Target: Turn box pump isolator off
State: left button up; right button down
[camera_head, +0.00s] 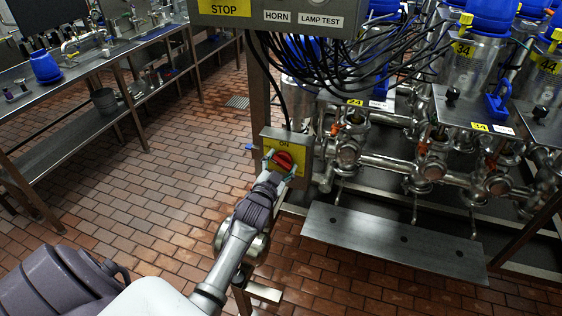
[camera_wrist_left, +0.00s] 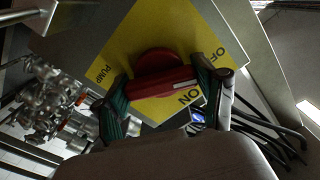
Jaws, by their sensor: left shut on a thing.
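The box pump isolator is a grey box (camera_head: 304,155) with a yellow face plate and a red rotary knob (camera_head: 284,159) on it. In the left wrist view the knob (camera_wrist_left: 158,80) has a bar handle with a white mark at its right end. That end lies between the words ON and OFF on the plate (camera_wrist_left: 118,45); the exact setting is hard to tell. My left gripper (camera_head: 280,167) is at the box front. Its green-padded fingers, seen in the left wrist view (camera_wrist_left: 162,86), are shut on the handle from both ends. My right gripper is not in view.
A control panel (camera_head: 280,17) marked STOP, HORN and LAMP TEST hangs above the box, with black cables behind. Valves and pipes (camera_head: 350,155) stand at right above a grey metal plate (camera_head: 395,242). A steel bench (camera_head: 95,62) stands at left. Open tiled floor lies between.

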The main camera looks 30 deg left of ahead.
pick_arm(q)
jog(key=n+p, duration=0.1)
jog(key=n, duration=0.4)
jog(key=shift+f+n, duration=0.1)
jog(key=shift+n, duration=0.3)
dwell(0.4)
jog(key=o, duration=1.2)
jog(key=shift+c, duration=0.2)
jog(key=v, duration=1.2)
